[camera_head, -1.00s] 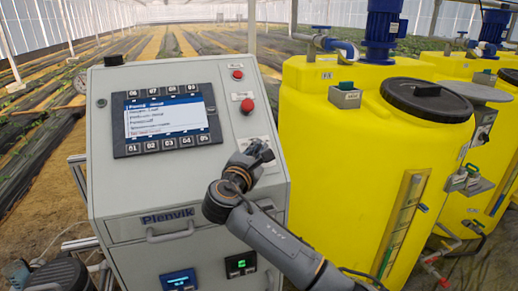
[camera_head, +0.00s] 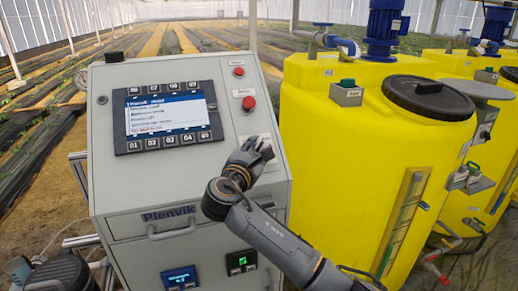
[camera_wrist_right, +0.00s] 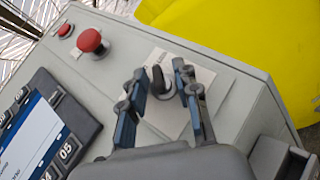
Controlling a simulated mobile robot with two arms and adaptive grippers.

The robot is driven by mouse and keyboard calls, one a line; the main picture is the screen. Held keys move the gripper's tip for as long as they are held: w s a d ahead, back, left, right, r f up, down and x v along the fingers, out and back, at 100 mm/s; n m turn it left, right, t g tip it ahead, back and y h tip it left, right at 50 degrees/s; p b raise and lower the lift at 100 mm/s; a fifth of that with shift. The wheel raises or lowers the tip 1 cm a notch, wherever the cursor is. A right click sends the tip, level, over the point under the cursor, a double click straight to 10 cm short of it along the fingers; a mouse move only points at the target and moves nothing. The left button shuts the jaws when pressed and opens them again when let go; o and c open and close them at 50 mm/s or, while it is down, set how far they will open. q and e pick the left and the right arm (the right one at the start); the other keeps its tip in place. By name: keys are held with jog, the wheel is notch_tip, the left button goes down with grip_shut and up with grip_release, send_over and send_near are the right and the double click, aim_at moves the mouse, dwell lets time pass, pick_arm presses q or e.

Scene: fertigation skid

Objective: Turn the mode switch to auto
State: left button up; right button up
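The mode switch (camera_wrist_right: 160,82) is a dark knob on a pale label plate (camera_wrist_right: 203,82) on the grey sloping panel, seen in the right wrist view. My right gripper (camera_wrist_right: 161,75) is open, with one blue-grey finger on each side of the knob. I cannot tell whether either finger touches it. In the head view my right gripper (camera_head: 259,149) is over the lower right of the panel and hides the switch. The printed position words are too small to read. My left gripper is not in view.
A large red button (camera_head: 248,103) and a smaller red button (camera_head: 238,71) are above the switch. The cabinet (camera_head: 120,185) has a lit screen (camera_head: 166,113) with numbered keys to the left. A yellow tank (camera_head: 335,165) stands close on the right.

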jog(key=shift+s+r, duration=0.1)
jog(key=v, duration=1.2)
